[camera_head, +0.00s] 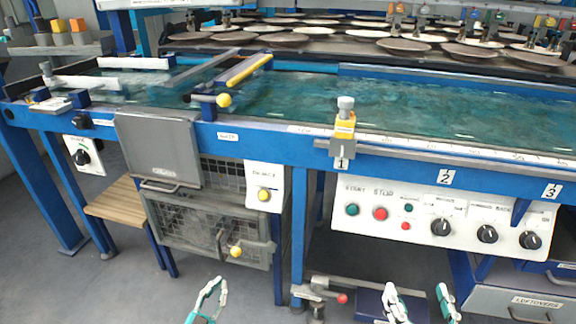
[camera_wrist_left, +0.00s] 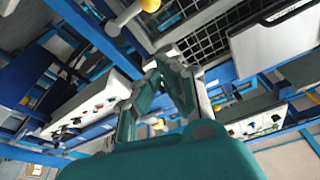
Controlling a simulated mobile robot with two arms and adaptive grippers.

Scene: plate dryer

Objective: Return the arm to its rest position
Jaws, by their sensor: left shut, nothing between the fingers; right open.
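My left gripper (camera_head: 214,286) shows at the bottom of the head view, in front of the wire-mesh cabinet and apart from it. Its teal and white fingers are together and hold nothing. It also shows in the left wrist view (camera_wrist_left: 165,72), its fingertips meeting. My right gripper (camera_head: 418,290) is at the bottom right of the head view, below the control panel. Its two fingers stand well apart, with nothing seen between them. Most of both arms is hidden below the picture.
A blue machine frame (camera_head: 258,138) with a water-filled trough (camera_head: 420,105) spans the view. The mesh cabinet (camera_head: 205,225) with yellow-knobbed handles and the control panel (camera_head: 440,215) face me. A wooden stool (camera_head: 115,198) is at left. Grey floor (camera_head: 110,290) is clear at lower left.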

